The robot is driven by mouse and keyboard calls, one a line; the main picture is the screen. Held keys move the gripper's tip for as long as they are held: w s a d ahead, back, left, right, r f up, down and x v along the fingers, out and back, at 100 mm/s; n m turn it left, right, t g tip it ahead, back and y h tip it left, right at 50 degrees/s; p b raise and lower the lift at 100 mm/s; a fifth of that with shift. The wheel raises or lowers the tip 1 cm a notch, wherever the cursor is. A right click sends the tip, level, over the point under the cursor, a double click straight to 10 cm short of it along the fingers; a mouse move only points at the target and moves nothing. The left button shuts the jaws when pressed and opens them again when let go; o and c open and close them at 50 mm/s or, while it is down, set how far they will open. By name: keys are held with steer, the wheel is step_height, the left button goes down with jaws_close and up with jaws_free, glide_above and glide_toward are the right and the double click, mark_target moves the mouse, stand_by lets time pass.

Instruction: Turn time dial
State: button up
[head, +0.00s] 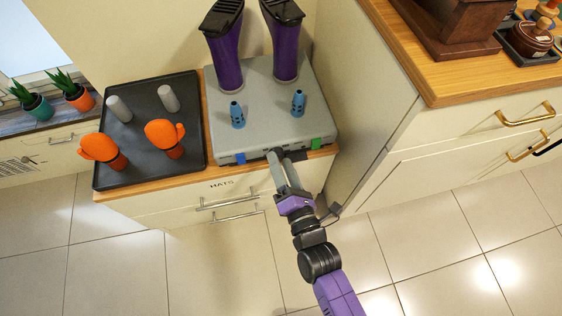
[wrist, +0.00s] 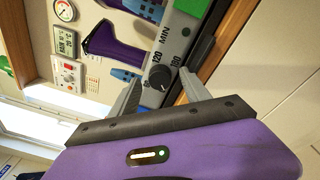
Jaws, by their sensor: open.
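The time dial (wrist: 160,75) is a small dark round knob on the front face of a grey boot-dryer box (head: 262,82). In the wrist view the markings "120", "180" and "MIN" show beside it. My gripper (wrist: 160,90) is open, with one finger on each side of the dial; I cannot tell whether the fingers touch it. In the head view my gripper (head: 274,156) is at the box's front edge and hides the dial. A green square (head: 317,144) and a blue square (head: 241,158) sit on the front face.
Two purple boots (head: 228,60) and two blue nozzles (head: 237,114) are on top of the box. A black tray (head: 140,88) with orange mitts (head: 165,135) and grey posts stands left. A wooden-topped cabinet (head: 440,95) stands right. The tiled floor in front is clear.

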steer(key=shift+w+a, duration=0.15)
steer(key=shift+w, duration=0.3)
steer(key=shift+c, duration=0.4)
jaws_close()
